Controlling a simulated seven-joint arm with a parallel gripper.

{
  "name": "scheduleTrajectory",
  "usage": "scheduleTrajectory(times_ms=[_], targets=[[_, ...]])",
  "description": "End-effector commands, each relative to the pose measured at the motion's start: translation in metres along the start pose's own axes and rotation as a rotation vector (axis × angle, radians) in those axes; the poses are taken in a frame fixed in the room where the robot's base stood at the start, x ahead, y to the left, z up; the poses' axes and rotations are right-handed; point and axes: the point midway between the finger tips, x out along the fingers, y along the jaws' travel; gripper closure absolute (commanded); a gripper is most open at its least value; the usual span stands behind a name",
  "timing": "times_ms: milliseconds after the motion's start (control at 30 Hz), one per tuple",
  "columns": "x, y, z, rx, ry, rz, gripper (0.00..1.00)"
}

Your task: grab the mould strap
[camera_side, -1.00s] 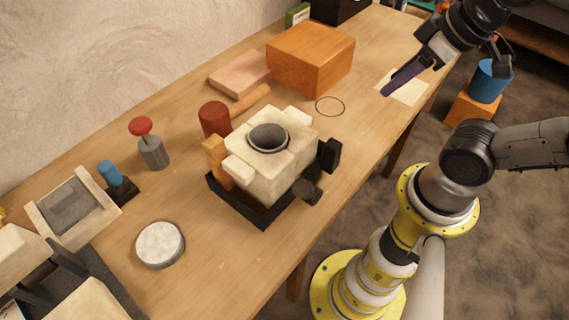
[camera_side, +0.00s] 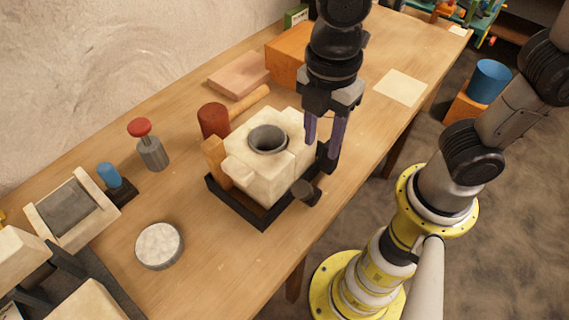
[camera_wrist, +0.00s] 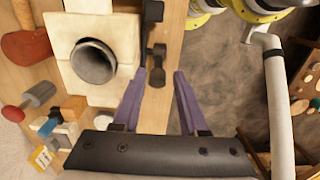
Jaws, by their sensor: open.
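In the wrist view, a dark piece (camera_wrist: 157,56) shows just beyond and between the open fingertips (camera_wrist: 160,72). I cannot tell whether they touch it.
A red cylinder (camera_side: 213,120) and an orange upright block (camera_side: 214,158) stand beside the mould on the left. A large orange box (camera_side: 284,55) is behind my gripper. A white round disc (camera_side: 160,246) lies front left.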

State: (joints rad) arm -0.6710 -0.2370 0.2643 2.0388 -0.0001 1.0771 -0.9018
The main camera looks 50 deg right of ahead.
Motion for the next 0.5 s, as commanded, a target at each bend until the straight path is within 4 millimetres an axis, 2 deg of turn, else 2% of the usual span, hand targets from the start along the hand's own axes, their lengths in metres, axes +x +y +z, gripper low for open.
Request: scheduleTrajectory(times_ms=[300,500], targets=[[0.054,-0.001,0.001,0.001,-0.003,-0.004,0.57],[0.079,-0.001,0.001,0.002,-0.001,-0.001,0.57]])
